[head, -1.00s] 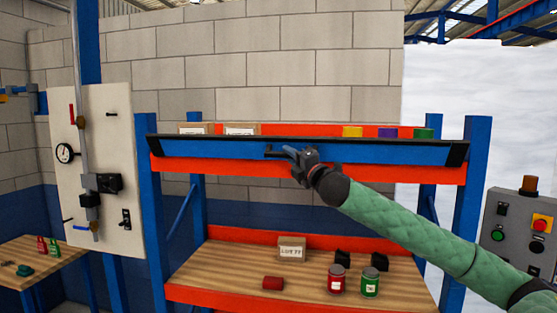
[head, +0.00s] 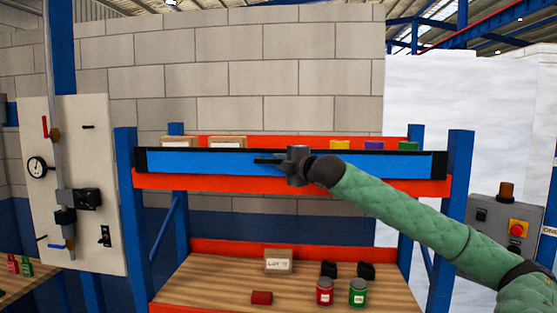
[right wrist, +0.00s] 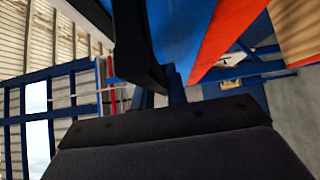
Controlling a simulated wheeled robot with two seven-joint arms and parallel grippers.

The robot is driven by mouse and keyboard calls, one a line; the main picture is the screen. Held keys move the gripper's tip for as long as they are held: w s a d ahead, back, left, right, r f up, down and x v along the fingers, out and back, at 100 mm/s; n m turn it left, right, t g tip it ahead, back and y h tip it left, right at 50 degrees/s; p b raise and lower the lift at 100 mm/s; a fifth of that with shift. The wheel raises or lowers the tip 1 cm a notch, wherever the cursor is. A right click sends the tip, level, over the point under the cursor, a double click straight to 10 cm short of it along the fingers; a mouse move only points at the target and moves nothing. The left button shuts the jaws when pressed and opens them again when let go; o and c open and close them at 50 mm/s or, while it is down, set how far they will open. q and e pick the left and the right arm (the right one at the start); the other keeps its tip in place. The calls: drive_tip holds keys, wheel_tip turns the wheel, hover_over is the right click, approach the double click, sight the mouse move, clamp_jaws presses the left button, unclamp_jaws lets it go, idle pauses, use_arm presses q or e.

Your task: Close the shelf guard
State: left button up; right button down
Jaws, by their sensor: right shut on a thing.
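The shelf guard (head: 375,164) is a long blue panel with black ends and a black top edge. It stands nearly upright along the front of the upper shelf, above the orange beam (head: 400,187). My right gripper (head: 282,161) is at the middle of the guard, shut on its black handle (head: 263,160). In the right wrist view the black handle (right wrist: 135,45) is close up by the fingers, with the blue guard face (right wrist: 180,30) beside it; the grip itself is partly hidden. My left gripper is not in view.
Boxes (head: 227,141) and coloured items (head: 340,145) stand behind the guard. A gauge panel (head: 95,230) is left, a control box (head: 500,222) right.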

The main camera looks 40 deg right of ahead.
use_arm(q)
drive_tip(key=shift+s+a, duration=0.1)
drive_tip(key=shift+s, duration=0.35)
use_arm(e)
drive_tip(key=shift+r, duration=0.1)
drive_tip(key=shift+d, duration=0.1)
drive_tip(key=c, duration=1.4)
unclamp_jaws()
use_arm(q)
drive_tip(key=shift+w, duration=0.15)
use_arm(e)
drive_tip(key=shift+w, duration=0.15)
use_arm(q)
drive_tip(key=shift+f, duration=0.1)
